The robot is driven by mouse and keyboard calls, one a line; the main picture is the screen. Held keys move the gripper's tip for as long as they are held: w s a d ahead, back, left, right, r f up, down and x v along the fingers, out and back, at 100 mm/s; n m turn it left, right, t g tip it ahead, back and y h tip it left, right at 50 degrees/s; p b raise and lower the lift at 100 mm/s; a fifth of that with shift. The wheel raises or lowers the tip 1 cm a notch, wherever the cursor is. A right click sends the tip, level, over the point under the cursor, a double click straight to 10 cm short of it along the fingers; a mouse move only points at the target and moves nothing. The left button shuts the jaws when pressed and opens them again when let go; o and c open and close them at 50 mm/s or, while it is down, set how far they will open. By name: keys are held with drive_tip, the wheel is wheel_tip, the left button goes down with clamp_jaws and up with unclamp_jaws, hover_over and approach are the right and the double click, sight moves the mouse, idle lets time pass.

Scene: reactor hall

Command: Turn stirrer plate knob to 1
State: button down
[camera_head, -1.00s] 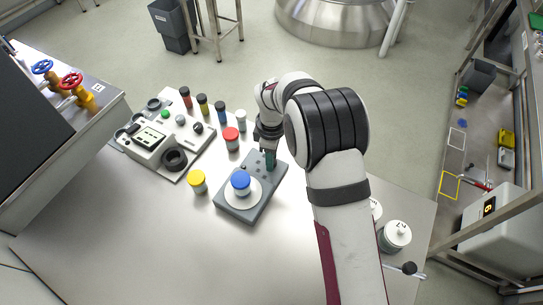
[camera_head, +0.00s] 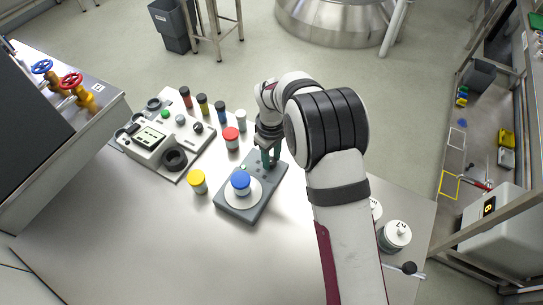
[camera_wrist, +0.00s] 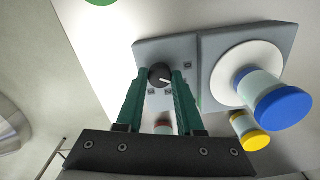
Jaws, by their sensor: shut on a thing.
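The grey stirrer plate (camera_head: 236,213) lies on the table with a round white top at its near end. A blue-capped jar (camera_head: 241,184) stands on that top. My gripper (camera_head: 271,162) is at the plate's far end. In the wrist view my gripper (camera_wrist: 159,76) has its green fingers on either side of the black stirrer plate knob (camera_wrist: 160,74), shut on it. The knob carries a white pointer line directed to the right in that view.
A red-capped jar (camera_head: 231,138) and a yellow-capped jar (camera_head: 198,182) stand close to the plate. A grey instrument board (camera_head: 185,153) and several small capped bottles are to the left. A white-lidded jar (camera_head: 396,235) stands right of my arm. The table's front is clear.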

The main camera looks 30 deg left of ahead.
sight(271, 161)
drive_tip(key=shift+m, duration=0.8)
drive_tip(key=shift+r, duration=0.1)
drive_tip(key=c, duration=0.5)
unclamp_jaws()
drive_tip(key=shift+c, duration=0.2)
wheel_tip(271, 161, up, 16)
